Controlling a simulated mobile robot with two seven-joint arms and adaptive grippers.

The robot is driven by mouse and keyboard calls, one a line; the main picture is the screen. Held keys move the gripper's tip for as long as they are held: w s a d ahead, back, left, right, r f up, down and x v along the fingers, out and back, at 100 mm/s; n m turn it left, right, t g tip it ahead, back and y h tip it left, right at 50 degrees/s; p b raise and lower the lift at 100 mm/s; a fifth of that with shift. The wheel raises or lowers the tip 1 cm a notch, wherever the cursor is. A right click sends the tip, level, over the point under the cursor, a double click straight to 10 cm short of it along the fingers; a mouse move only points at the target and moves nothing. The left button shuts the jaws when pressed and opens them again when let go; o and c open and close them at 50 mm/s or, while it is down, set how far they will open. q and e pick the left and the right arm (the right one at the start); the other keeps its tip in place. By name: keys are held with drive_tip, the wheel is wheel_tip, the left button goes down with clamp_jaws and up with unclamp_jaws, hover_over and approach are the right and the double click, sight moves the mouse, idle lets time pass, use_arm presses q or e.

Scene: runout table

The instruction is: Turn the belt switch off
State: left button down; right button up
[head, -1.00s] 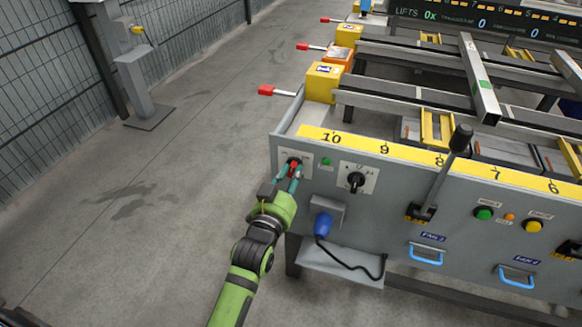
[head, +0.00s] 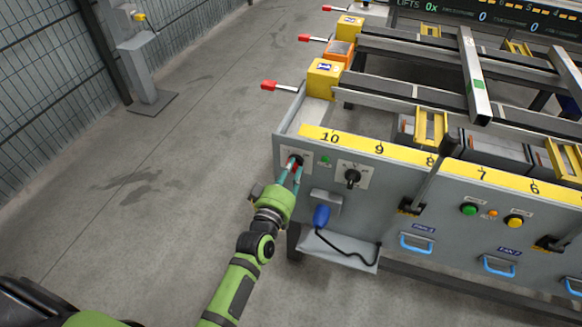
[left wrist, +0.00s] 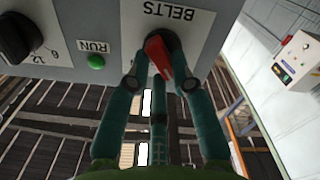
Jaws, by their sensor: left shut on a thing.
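The belt switch is a red handle on a dark round base, on a white plate marked BELTS (left wrist: 188,14). In the left wrist view the red handle (left wrist: 157,52) stands tilted between the fingers. My left gripper (left wrist: 161,72) is shut on this handle, one finger on each side. In the head view my left gripper (head: 292,171) reaches up to the left end of the grey panel, and its fingers partly hide the belt switch (head: 294,161). My right gripper is not in view.
A black rotary knob (head: 352,176) and a green RUN lamp (left wrist: 96,61) sit beside the switch. A blue plug (head: 321,215) with a black cable hangs below. A tall black lever (head: 428,182) stands farther right. Open floor lies left of the table.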

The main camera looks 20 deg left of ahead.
use_arm(q)
drive_tip(key=shift+r+n+p, duration=0.1)
drive_tip(key=shift+n+p, duration=0.2)
drive_tip(key=shift+n, duration=0.6)
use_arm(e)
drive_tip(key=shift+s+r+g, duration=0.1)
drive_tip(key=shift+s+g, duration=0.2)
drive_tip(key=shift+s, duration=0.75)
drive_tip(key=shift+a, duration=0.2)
use_arm(q)
drive_tip(key=c, duration=1.1)
unclamp_jaws()
drive_tip(key=shift+o, duration=0.2)
drive_tip(key=s, duration=1.2)
drive_tip(key=shift+a, duration=0.25)
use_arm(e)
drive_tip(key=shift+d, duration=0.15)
